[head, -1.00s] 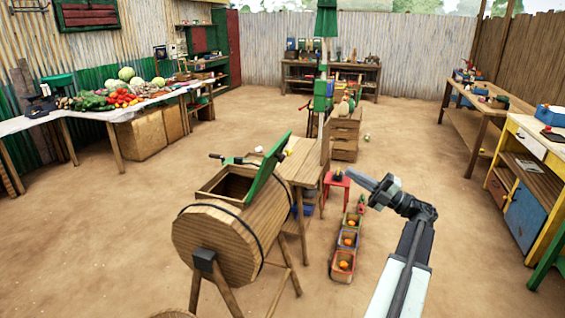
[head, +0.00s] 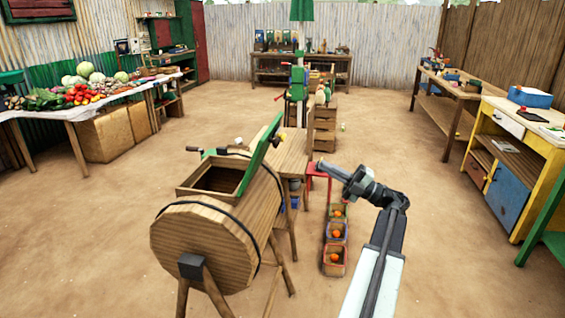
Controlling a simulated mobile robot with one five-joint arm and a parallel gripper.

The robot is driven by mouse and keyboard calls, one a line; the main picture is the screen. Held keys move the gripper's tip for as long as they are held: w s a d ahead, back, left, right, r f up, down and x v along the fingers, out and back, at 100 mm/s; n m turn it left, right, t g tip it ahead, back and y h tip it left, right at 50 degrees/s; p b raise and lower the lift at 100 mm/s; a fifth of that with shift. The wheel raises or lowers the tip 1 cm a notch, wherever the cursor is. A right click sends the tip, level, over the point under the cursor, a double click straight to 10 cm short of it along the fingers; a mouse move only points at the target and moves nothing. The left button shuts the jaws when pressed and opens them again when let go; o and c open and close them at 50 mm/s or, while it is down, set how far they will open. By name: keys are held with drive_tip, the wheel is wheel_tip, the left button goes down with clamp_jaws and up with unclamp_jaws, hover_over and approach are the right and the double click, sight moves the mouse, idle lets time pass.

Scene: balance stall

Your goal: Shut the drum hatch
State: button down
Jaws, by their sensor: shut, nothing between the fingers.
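The wooden drum (head: 205,243) lies on its side on a wooden stand in the front left-middle of the head view. Its square opening (head: 213,180) faces up with a raised wooden rim. The green hatch (head: 263,142) stands open, tilted up and leaning right from the opening's right side. My gripper (head: 322,166) is to the right of the hatch and apart from it, pointing left. It is shut and empty.
A wooden table (head: 290,150) stands just behind the drum. Several small crates with orange fruit (head: 336,257) line the ground right of the drum, near a red stool (head: 318,172). A vegetable stall (head: 75,110) is at left, a yellow cabinet (head: 515,150) at right.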

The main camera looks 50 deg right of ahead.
drive_tip(key=f+p+x, duration=0.1)
drive_tip(key=p+x, duration=0.4)
drive_tip(key=x, duration=0.8)
drive_tip(key=shift+w+a, duration=0.25)
drive_tip(key=shift+w, duration=0.05)
